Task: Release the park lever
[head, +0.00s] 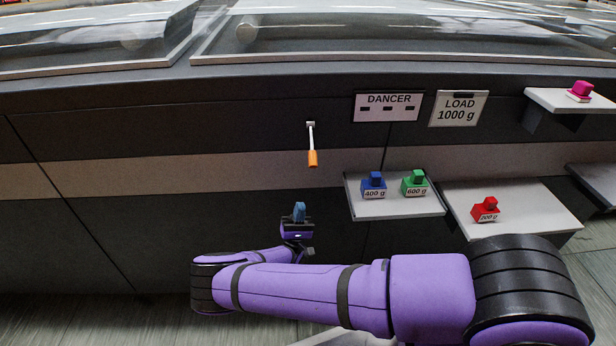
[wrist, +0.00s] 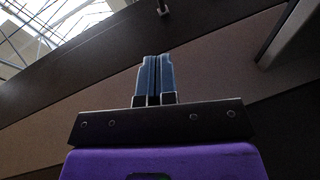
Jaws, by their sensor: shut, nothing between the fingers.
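The park lever (head: 312,148) is a thin pale rod with an orange grip at its lower end. It hangs down from a small bracket on the dark machine front, in the head view. My gripper (head: 299,208) is below the lever and a little to its left in the picture, apart from it. Its blue fingers are shut and empty, and they also show in the wrist view (wrist: 154,80). A small part of a dark fixture (wrist: 163,8) shows at the top of the wrist view; I cannot tell whether it is the lever.
A shelf (head: 400,209) right of the lever holds a blue 400 g weight (head: 374,185) and a green 600 g weight (head: 414,183). A red weight (head: 485,209) and a magenta weight (head: 580,91) stand on other shelves. Signs read DANCER (head: 388,107) and LOAD 1000 g (head: 459,108).

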